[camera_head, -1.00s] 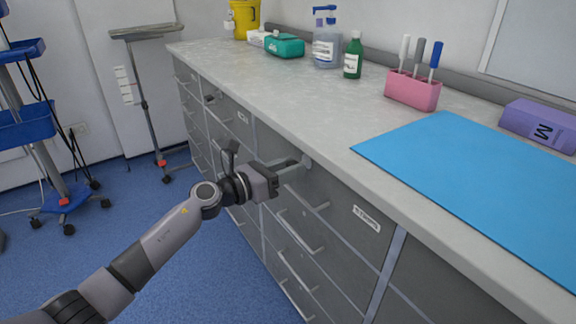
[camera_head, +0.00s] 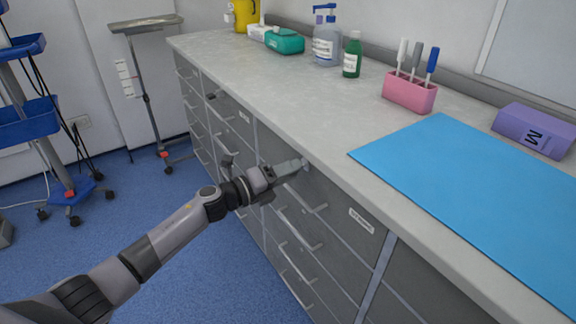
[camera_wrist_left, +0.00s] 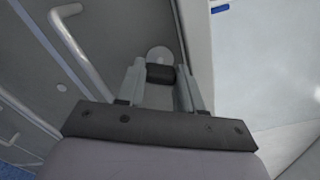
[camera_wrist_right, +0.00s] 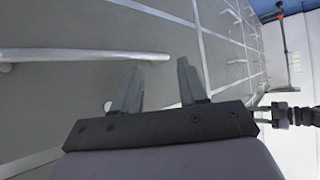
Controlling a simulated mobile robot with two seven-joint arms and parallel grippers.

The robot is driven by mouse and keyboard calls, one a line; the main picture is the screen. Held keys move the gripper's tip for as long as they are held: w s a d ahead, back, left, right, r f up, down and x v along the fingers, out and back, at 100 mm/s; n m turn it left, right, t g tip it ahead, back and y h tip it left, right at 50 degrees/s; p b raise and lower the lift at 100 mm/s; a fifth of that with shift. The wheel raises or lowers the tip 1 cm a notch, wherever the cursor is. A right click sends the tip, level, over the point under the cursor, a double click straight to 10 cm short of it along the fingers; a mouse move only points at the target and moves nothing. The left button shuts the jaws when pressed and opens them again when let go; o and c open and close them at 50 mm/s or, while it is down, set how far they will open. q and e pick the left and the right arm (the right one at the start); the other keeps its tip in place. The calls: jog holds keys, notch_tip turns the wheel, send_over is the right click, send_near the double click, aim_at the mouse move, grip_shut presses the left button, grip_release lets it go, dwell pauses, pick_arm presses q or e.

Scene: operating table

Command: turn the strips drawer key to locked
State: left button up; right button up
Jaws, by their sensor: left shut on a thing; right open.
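My left gripper (camera_head: 298,165) is at the top drawer front, just under the worktop edge. In the left wrist view its two fingers are shut on the dark head of the key (camera_wrist_left: 160,73). The key sits at the round pale lock plate (camera_wrist_left: 159,54), which is partly hidden behind it. The drawer front (camera_head: 335,205) is grey and looks closed, with a bar handle and a small label (camera_head: 362,220) too small to read. My right gripper (camera_wrist_right: 157,78) is open and empty, facing drawer fronts in the right wrist view; the head view does not show it.
The worktop (camera_head: 300,110) overhangs close above the left gripper. On it are a blue mat (camera_head: 470,185), a pink pen holder (camera_head: 409,94), a purple box (camera_head: 534,130) and bottles. Bar handles (camera_head: 297,232) stick out below.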

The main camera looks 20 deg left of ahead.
pick_arm(q)
jog(key=n+p, duration=0.2)
jog(key=n, duration=0.3)
jog(key=shift+n, duration=0.3)
dwell(0.4)
jog(key=o, duration=1)
jog(key=shift+o, duration=0.2)
jog(key=v, duration=0.7)
jog(key=shift+p, duration=0.3)
jog(key=shift+s, duration=0.15)
